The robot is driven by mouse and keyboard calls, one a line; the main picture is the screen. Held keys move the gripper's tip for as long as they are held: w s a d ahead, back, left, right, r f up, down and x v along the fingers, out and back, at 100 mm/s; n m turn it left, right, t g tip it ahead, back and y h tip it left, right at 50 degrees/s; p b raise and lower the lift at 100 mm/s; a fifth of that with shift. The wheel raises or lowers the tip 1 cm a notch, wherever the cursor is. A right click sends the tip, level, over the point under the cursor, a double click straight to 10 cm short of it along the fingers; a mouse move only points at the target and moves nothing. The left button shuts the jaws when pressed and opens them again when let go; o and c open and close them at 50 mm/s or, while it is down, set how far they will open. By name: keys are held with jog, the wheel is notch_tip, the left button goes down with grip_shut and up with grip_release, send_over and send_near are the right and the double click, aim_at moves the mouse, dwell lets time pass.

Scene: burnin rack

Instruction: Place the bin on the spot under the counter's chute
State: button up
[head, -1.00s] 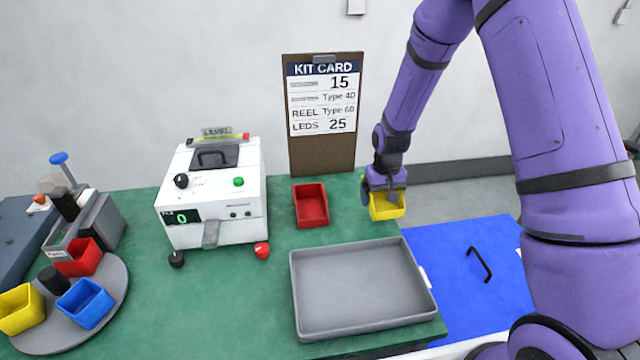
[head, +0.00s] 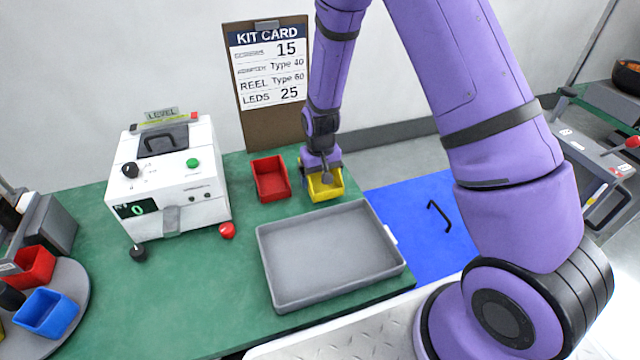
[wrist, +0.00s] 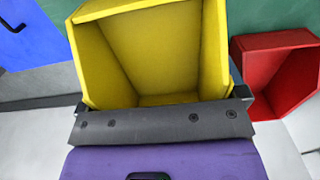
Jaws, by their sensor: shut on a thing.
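My gripper (head: 322,166) is shut on a yellow bin (head: 326,188) near the back right of the green table. In the wrist view the yellow bin (wrist: 165,50) looks empty, its open side facing the camera, with the jaws along its near wall. I cannot tell whether it touches the table. The white counter (head: 168,180) stands to the left, its display reading 0. Its grey chute (head: 172,219) sticks out at the front, with green table below it. A red bin (head: 270,180) stands between the counter and my gripper; it also shows in the wrist view (wrist: 275,75).
A grey tray (head: 330,255) lies in front of the bins. A round turntable (head: 70,310) with red and blue bins is at the left. A black knob (head: 138,253) and a red knob (head: 227,230) flank the chute. A kit card (head: 268,75) stands behind.

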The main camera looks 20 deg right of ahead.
aim_at(320, 183)
jog(key=shift+f, duration=1.45)
jog(key=shift+f, duration=0.15)
jog(key=o, duration=0.7)
jog(key=shift+c, duration=0.2)
